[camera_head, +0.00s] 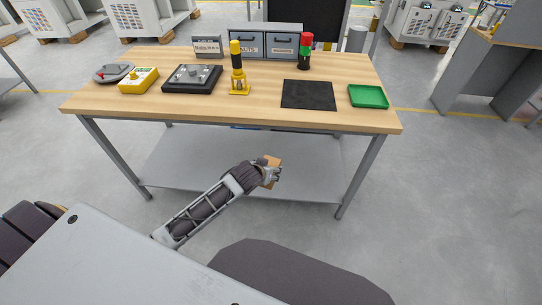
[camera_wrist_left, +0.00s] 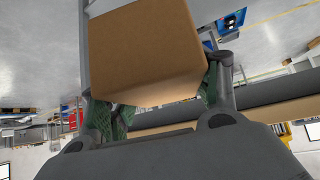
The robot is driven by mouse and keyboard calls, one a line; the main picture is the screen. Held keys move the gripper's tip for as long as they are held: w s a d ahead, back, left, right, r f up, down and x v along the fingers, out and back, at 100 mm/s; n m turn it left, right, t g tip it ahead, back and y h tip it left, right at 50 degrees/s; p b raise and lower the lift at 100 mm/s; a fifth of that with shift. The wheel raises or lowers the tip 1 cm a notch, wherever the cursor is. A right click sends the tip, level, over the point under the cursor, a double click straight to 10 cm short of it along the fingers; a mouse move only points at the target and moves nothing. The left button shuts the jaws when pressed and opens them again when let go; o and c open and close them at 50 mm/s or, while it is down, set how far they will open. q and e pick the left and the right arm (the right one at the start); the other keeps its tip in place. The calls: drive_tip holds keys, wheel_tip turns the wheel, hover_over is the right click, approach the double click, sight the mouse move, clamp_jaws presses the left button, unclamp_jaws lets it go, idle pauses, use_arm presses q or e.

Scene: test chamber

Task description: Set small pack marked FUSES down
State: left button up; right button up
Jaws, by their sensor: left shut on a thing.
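A small brown cardboard pack (camera_head: 272,168) is in my left gripper (camera_head: 268,172), in front of the table and below its top. In the left wrist view the pack (camera_wrist_left: 145,50) is large between the two fingers of the left gripper (camera_wrist_left: 160,105). The gripper is shut on it. No FUSES marking is readable on the faces I see. The wooden table (camera_head: 180,108) stands beyond the gripper. My right gripper is not in view.
On the table are a black mat (camera_head: 308,95), green tray (camera_head: 368,96), yellow box (camera_head: 139,81), black device (camera_head: 193,78), yellow-black post (camera_head: 238,75), red-green light (camera_head: 305,50), grey dish (camera_head: 113,72) and grey drawers (camera_head: 265,42). The front strip is clear. A lower shelf (camera_head: 190,165) lies underneath.

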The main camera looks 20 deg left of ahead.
use_arm(q)
drive_tip(key=s+f, duration=0.6)
drive_tip(key=s, duration=0.1)
drive_tip(key=shift+d, duration=0.25)
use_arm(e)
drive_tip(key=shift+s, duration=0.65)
